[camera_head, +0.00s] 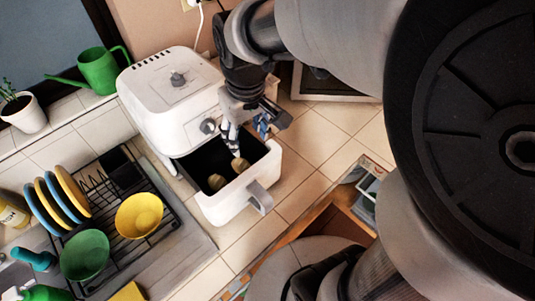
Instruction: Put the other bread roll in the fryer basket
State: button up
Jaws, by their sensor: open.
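The white air fryer (170,95) stands on the tiled counter with its fryer basket (225,210) pulled out toward the front. Two small tan bread rolls show inside the dark basket. One bread roll (215,182) lies toward the left front. The other bread roll (240,165) is to its right, just below the fingertips of my gripper (235,150). My gripper points down over the basket and is open. Whether its fingers touch this roll, I cannot tell. Part of the basket's back is hidden by the gripper.
A dish rack (105,205) with colored plates, a yellow bowl (139,215) and a green bowl (85,255) stands left of the basket. A green watering can (98,71) and a potted plant (24,112) are at the back left. Tiled counter right of the basket is clear.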

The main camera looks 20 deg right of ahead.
jog(key=s+r+m+t, duration=0.1)
jog(key=s+r, duration=0.1)
jog(key=s, duration=0.5)
jog(key=s+r+m+t, duration=0.1)
jog(key=s+r, duration=0.2)
jog(key=s, duration=0.4)
jog(key=shift+s+t, duration=0.2)
jog(key=shift+t, duration=0.2)
